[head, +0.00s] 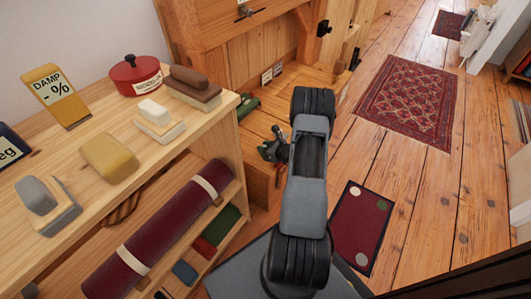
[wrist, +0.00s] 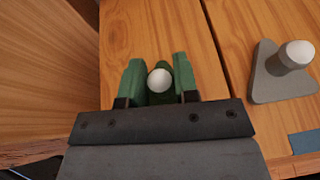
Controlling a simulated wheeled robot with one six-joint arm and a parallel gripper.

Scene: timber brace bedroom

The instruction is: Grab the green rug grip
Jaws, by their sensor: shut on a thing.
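The green rug grip (wrist: 159,98) shows in the wrist view as a dark green body with a round white knob on top. My gripper (wrist: 158,82) has a green finger on each side of it and is shut on it. The fingers hide the sides of the grip, and I cannot tell whether it touches the wooden surface below. In the head view my gripper (head: 272,150) is low by the wooden ledge beyond the shelf end. The grip cannot be told apart from the green fingers there.
A grey rug grip with a white knob (wrist: 283,78) stands to the right in the wrist view. A wooden panel (wrist: 45,70) rises close on the left. The shelf (head: 215,125) bears several blocks and a red pot (head: 136,76). A red patterned rug (head: 408,103) lies on the floor.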

